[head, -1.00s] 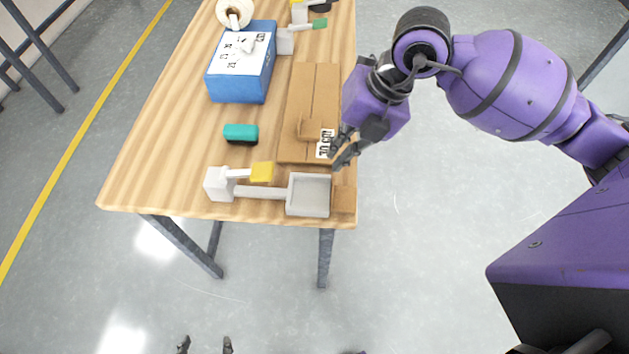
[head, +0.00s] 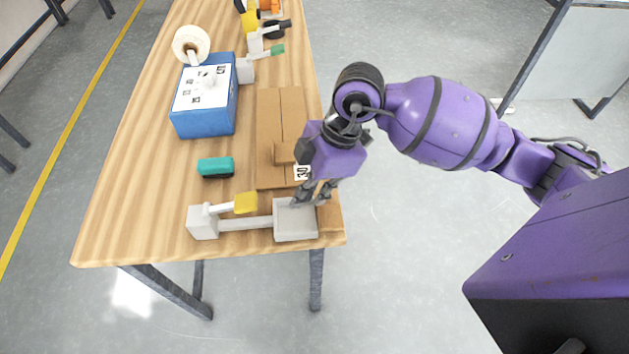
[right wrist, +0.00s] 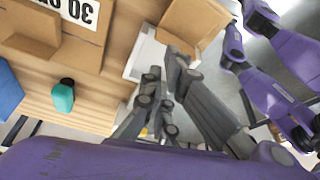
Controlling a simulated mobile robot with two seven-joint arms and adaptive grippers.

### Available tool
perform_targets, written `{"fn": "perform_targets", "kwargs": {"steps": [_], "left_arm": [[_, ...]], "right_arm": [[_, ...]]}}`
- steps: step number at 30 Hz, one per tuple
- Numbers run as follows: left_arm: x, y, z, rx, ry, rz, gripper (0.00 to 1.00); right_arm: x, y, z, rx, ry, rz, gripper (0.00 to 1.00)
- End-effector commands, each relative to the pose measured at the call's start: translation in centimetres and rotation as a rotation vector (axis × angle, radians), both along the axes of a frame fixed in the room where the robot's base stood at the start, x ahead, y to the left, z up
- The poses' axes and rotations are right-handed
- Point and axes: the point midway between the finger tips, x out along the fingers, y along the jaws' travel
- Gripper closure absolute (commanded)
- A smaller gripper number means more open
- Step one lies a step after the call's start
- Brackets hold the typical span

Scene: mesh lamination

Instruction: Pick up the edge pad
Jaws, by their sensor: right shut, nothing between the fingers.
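A small brown block (head: 330,217) at the near right table corner, right of the grey-white tray (head: 296,228), looks like the edge pad. It also shows in the right wrist view (right wrist: 192,28), beside the white tray rim (right wrist: 146,55). My right gripper (head: 309,199) points down at the tray's far right corner, close to the brown block. Its fingers are shut and empty; I cannot tell whether they touch the tray. The fingers also show in the right wrist view (right wrist: 163,70). My left gripper is out of view.
A brown board (head: 273,120) with a raised block and a "30" label lies behind the tray. A teal block (head: 215,167), a white stand with a yellow tab (head: 245,202) and a blue box (head: 205,120) stand left. The table's left front is clear.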

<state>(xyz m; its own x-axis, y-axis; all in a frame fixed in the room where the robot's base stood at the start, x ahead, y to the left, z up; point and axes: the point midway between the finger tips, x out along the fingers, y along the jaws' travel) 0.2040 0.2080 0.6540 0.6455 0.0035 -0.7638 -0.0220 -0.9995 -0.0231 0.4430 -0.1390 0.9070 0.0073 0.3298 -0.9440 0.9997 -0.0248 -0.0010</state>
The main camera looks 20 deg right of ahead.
Motion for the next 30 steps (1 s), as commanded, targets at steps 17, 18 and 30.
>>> {"fn": "perform_targets", "kwargs": {"steps": [17, 18, 30], "left_arm": [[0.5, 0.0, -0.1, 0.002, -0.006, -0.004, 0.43], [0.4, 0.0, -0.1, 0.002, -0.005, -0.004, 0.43], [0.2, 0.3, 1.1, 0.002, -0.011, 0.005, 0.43]], "right_arm": [[0.0, 1.3, -3.9, -0.001, -0.002, 0.002, 1.0], [0.0, 1.3, -3.9, -0.001, -0.002, 0.002, 1.0], [0.1, -0.4, -3.7, 0.0, -0.003, 0.001, 1.0]]}}
